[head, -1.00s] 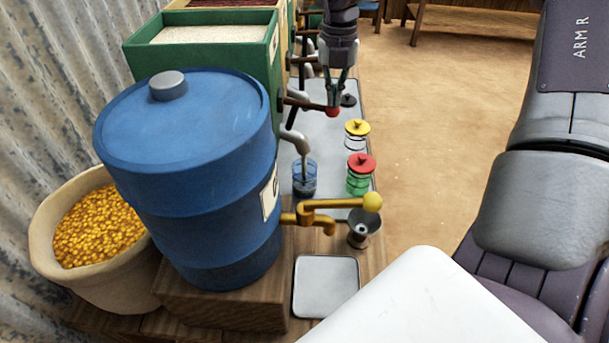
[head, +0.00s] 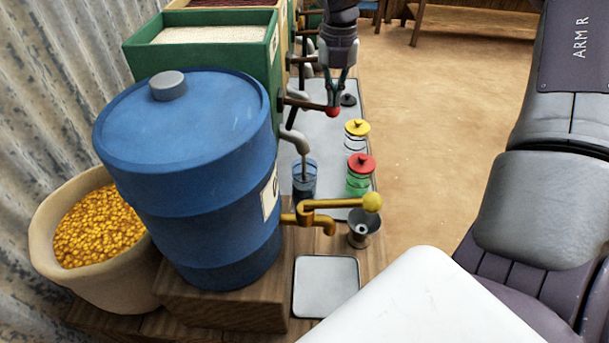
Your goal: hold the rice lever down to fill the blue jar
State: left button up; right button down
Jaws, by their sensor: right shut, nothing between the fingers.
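The green rice bin (head: 262,62), filled with white rice (head: 205,30), stands behind the blue barrel. Its dark lever ends in a red knob (head: 333,112). My right gripper (head: 335,104) points down from the top with its fingers shut and empty, tips at the red knob and seemingly touching it. A grey spout (head: 299,142) hangs below the lever. The blue jar (head: 304,188) stands upright and open under this spout, on the grey counter strip. Its inside looks greyish above and dark below; I cannot tell its fill level. My left gripper is out of view.
The blue barrel (head: 190,150) with a brass tap (head: 318,213) fills the near left. A yellow-lidded jar (head: 356,137), a red-lidded green jar (head: 359,175) and a metal cup (head: 363,230) stand along the counter. The floor at right is clear.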

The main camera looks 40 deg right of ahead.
notch_tip(320, 180, up, 5)
jog(key=p, duration=0.3)
jog(key=shift+r, duration=0.3)
jog(key=shift+s, duration=0.1)
jog(key=shift+f, duration=0.2)
